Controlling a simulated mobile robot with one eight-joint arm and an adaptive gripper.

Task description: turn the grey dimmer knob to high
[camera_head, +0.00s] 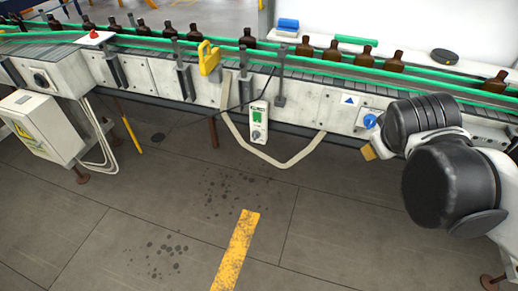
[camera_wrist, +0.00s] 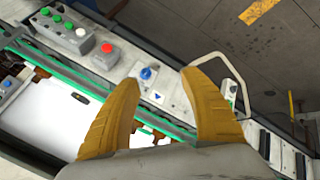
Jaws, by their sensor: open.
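A small grey knob (camera_head: 256,134) sits low on a white box (camera_head: 262,108) with a green panel, hung on the conveyor's front side. My gripper (camera_head: 370,152) is at the right in the head view, well right of the box. In the wrist view my gripper (camera_wrist: 160,77) has its two yellow fingers spread with nothing between them. A blue knob (camera_wrist: 147,73) shows beyond the gap; it also appears in the head view (camera_head: 370,121).
Amber bottles (camera_head: 332,50) stand on the green-railed conveyor. A yellow padlock-shaped piece (camera_head: 208,58) and a looping pale cable (camera_head: 285,163) are near the white box. A button panel (camera_wrist: 70,28) and red button (camera_wrist: 107,48) show in the wrist view. The floor in front is clear.

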